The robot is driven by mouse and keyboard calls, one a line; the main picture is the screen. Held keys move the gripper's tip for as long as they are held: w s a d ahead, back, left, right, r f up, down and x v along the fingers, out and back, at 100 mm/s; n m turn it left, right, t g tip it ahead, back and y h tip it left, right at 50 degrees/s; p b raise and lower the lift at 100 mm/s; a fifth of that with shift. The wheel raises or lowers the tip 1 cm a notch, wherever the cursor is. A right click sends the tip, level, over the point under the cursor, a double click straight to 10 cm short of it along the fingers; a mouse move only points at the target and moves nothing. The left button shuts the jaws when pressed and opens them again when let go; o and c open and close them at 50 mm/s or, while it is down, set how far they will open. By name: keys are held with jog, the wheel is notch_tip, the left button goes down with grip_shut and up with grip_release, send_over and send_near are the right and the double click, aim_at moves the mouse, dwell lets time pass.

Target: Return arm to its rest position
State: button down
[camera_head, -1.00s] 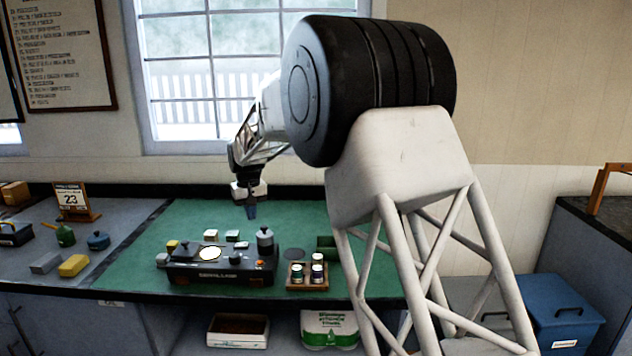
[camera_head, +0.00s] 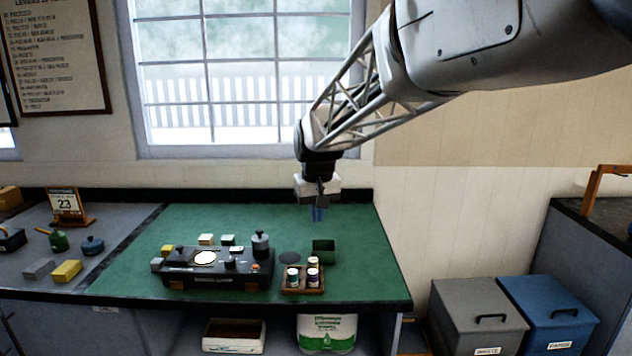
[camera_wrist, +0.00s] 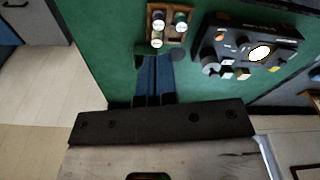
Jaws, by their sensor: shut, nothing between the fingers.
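My gripper (camera_head: 319,213) hangs above the back right part of the green mat in the head view, pointing down, with blue fingers together and nothing between them. In the wrist view the blue fingers (camera_wrist: 155,80) lie side by side over the mat edge. The black lever box (camera_head: 218,270) sits on the mat to the left of and below my gripper; it also shows in the wrist view (camera_wrist: 265,38). My gripper is apart from it and from everything on the mat. My arm reaches in from the upper right.
A wooden tray (camera_head: 303,283) with several small jars stands right of the box, beside a green open block (camera_head: 324,250). Small blocks lie behind the box. Grey (camera_head: 478,318) and blue (camera_head: 549,312) bins stand right of the bench. The window (camera_head: 240,75) is behind; the mat's right side is clear.

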jog(key=s+d+m, duration=0.1)
jog(key=s+d, duration=0.5)
jog(key=s, duration=0.4)
jog(key=s+d+m, duration=0.1)
jog(key=s+d, duration=0.6)
jog(key=s, duration=0.3)
jog(key=s+d+f, duration=0.2)
jog(key=s+f, duration=0.1)
jog(key=s, duration=0.5)
jog(key=s+d+f+m+t, duration=0.1)
jog(key=s+d+f, duration=0.2)
jog(key=s, duration=0.6)
jog(key=shift+s+d+f, duration=0.2)
jog(key=shift+s+f, duration=0.05)
jog(key=shift+f, duration=0.05)
jog(key=c, duration=1.8)
grip_release()
jog(key=shift+c, duration=0.2)
